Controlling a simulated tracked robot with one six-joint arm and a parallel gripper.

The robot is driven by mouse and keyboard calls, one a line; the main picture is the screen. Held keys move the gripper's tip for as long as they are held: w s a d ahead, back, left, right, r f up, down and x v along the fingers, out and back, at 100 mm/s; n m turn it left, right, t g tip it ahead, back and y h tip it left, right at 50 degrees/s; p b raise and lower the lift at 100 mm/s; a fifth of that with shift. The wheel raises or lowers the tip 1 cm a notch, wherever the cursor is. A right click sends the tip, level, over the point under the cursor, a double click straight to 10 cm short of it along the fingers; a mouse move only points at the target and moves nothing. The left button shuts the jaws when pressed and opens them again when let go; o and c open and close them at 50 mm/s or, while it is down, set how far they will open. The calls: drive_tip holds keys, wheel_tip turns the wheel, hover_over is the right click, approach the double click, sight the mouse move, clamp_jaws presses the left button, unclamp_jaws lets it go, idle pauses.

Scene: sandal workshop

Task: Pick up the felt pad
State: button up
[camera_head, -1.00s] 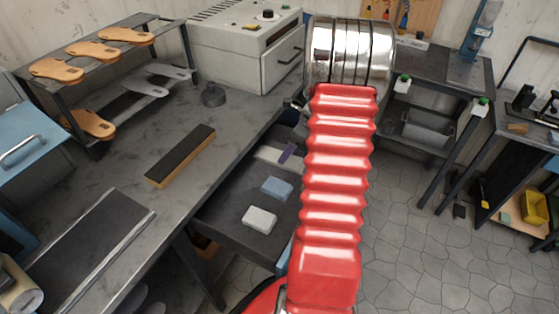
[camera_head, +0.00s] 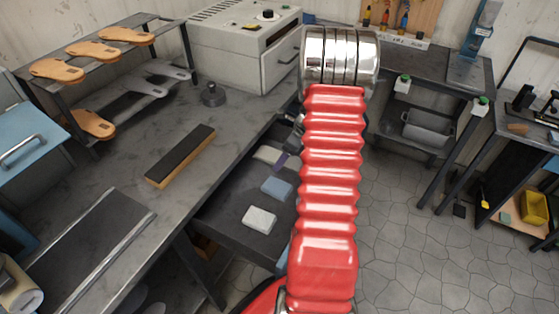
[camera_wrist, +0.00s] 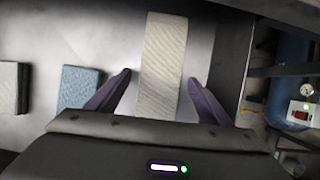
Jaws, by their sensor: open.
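A cream, ribbed-looking pad, which I take for the felt pad (camera_wrist: 163,62), lies in an open dark drawer tray (camera_head: 232,222). It also shows in the head view (camera_head: 267,154), partly hidden by my gripper. My gripper (camera_wrist: 160,78) is open, with one purple finger on each side of the cream pad and a gap on both sides. Its near end is hidden behind the gripper body. I cannot tell how high the fingers are above the tray. In the head view only one purple finger (camera_head: 281,161) shows beside the pad.
A blue pad (camera_head: 277,188) and a whitish pad (camera_head: 260,219) lie in the same tray; the blue one (camera_wrist: 78,88) is close to my left finger. The workbench (camera_head: 125,170) stands left of the tray. A blue tank (camera_wrist: 292,75) stands beyond the tray's right edge.

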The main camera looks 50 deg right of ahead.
drive_tip(key=shift+c, duration=0.5)
drive_tip(key=c, duration=1)
drive_tip(key=shift+a+r, duration=0.1)
drive_tip(key=shift+a+r, duration=0.1)
drive_tip(key=shift+r, duration=0.5)
wheel_tip(320, 180, up, 6)
drive_tip(key=shift+f, duration=0.1)
drive_tip(key=s+a, duration=0.2)
drive_tip(key=a, duration=0.4)
drive_tip(key=s+a, duration=0.1)
drive_tip(key=a, duration=0.5)
drive_tip(key=s+a, duration=0.2)
drive_tip(key=a, duration=0.5)
drive_tip(key=shift+s+f, duration=0.1)
drive_tip(key=shift+s, duration=0.2)
